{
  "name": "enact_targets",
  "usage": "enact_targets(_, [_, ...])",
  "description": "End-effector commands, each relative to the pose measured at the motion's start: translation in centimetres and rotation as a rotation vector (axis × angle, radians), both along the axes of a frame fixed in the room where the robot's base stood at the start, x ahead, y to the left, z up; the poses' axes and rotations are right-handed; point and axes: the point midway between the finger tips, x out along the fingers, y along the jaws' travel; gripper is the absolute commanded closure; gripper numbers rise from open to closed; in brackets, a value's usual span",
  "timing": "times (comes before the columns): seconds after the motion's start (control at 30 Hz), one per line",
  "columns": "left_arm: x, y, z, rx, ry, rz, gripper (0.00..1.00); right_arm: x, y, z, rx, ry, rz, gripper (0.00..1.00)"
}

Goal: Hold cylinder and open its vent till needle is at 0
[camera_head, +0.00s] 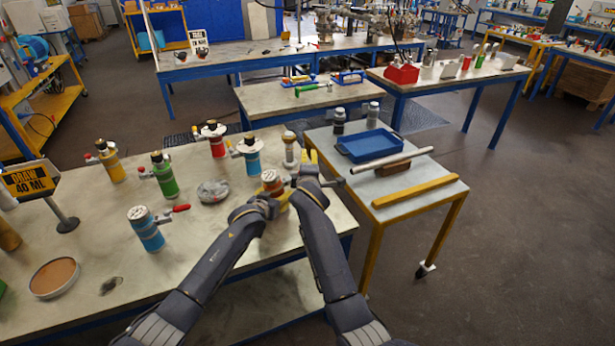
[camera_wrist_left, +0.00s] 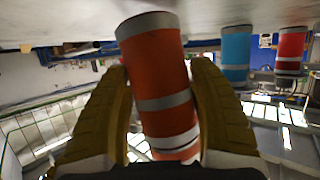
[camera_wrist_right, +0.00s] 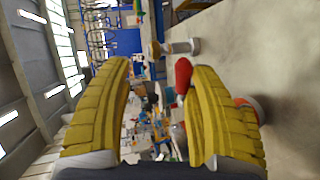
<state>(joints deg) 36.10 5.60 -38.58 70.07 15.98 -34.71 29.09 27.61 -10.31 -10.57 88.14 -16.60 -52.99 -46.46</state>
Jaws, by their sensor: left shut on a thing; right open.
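The orange cylinder (camera_head: 271,181) stands on the large table near its right edge, with a pale round top. Its orange body with grey bands fills the middle of the left wrist view (camera_wrist_left: 160,65). My left gripper (camera_wrist_left: 160,85) is shut on it, one yellow finger on each side. My right gripper (camera_wrist_right: 160,72) is open, to the right of the cylinder in the head view. A red lever grip (camera_wrist_right: 183,74) shows beside the inner side of one right finger; the cylinder is mostly hidden behind that finger. The needle on top is too small to read.
A white cylinder (camera_head: 290,150) stands just behind. Blue (camera_head: 251,161), red (camera_head: 217,146), green (camera_head: 165,180) and yellow (camera_head: 111,165) vessels stand farther left, and another blue one (camera_head: 149,235) nearer. A side table with a blue tray (camera_head: 369,146) is at the right.

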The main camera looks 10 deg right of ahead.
Motion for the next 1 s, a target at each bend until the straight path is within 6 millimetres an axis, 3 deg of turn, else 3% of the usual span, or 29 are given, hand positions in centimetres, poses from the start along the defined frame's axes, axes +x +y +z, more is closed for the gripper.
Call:
enact_targets(0.03, [-0.2,0.7,-1.1,0.019,0.014,0.006,0.81,0.2,-0.2,1.9,0.002,-0.022,-0.002,0.60])
enact_targets(0.2, [-0.2,0.6,-1.0,0.016,0.013,0.005,0.85,0.2,-0.2,3.2,0.000,-0.016,-0.002,0.60])
enact_targets(0.7, [-0.1,0.3,-0.6,0.010,0.008,0.003,0.85,0.1,-0.1,3.7,0.001,-0.010,-0.001,0.61])
enact_targets(0.87, [-0.1,0.3,-0.5,0.008,0.006,0.003,0.85,0.8,-1.4,3.0,0.045,-0.002,-0.008,0.79])
enact_targets(1.0, [-0.1,0.3,-0.5,0.007,0.005,0.003,0.85,2.7,-4.7,1.4,0.189,0.019,-0.029,0.95])
